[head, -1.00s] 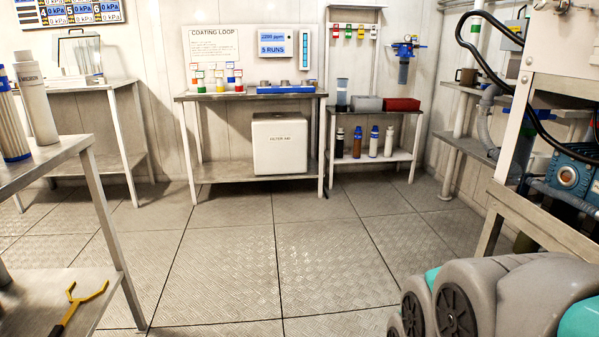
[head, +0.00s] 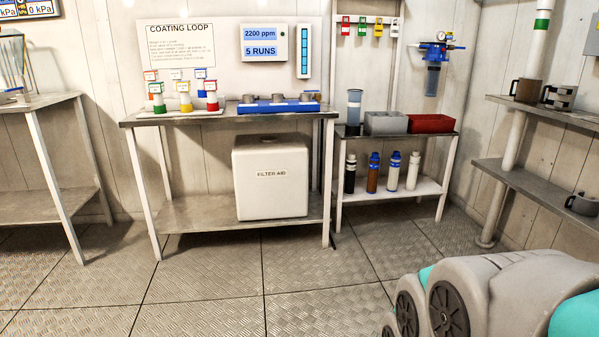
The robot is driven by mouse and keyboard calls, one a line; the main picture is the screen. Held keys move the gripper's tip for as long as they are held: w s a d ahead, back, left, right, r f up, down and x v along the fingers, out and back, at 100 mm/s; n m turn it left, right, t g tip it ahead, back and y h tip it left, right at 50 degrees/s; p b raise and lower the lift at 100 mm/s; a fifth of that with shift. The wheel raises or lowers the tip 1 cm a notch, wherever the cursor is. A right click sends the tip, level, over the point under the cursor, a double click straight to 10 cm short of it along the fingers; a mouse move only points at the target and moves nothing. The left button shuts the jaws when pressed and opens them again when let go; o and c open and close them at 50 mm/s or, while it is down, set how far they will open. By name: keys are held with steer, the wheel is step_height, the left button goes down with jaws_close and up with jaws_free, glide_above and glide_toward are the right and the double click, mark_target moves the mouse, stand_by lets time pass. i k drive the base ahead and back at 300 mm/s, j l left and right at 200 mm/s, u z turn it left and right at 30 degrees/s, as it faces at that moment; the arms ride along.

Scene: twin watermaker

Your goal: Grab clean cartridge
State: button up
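Several upright cartridge-like bottles stand on the lower shelf of the small rack at the back: a black one (head: 350,173), a brown one with a blue top (head: 373,173), a white one with a blue top (head: 394,172) and a plain white one (head: 413,171). I cannot tell for sure which is the clean cartridge. A clear cylinder with a dark lower part (head: 354,112) stands on the rack's top. My folded grey arm shows at the lower right, well in front of the rack. My gripper is not in view.
A grey box (head: 386,123) and a red box (head: 431,123) sit on the rack. Wall shelves (head: 545,195) are at right. The floor ahead is clear.

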mark_target(395, 161)
steer(key=i+j+z, duration=0.1)
steer(key=i+z, duration=0.15)
steer(key=i, duration=0.3)
steer(key=i+j+z, duration=0.3)
steer(key=i, duration=0.25)
steer(key=i+j+z, duration=0.25)
steer(key=i, duration=0.25)
steer(key=i+z, duration=0.1)
steer(key=z, duration=0.25)
steer(key=i+z, duration=0.1)
steer(key=z, duration=0.2)
steer(key=i+j+z, duration=0.2)
steer(key=i+j, duration=0.3)
steer(key=i+j+z, duration=0.2)
steer(key=i+j, duration=0.25)
steer(key=i+j+z, duration=0.2)
steer(key=i+j, duration=0.25)
steer(key=j, duration=0.3)
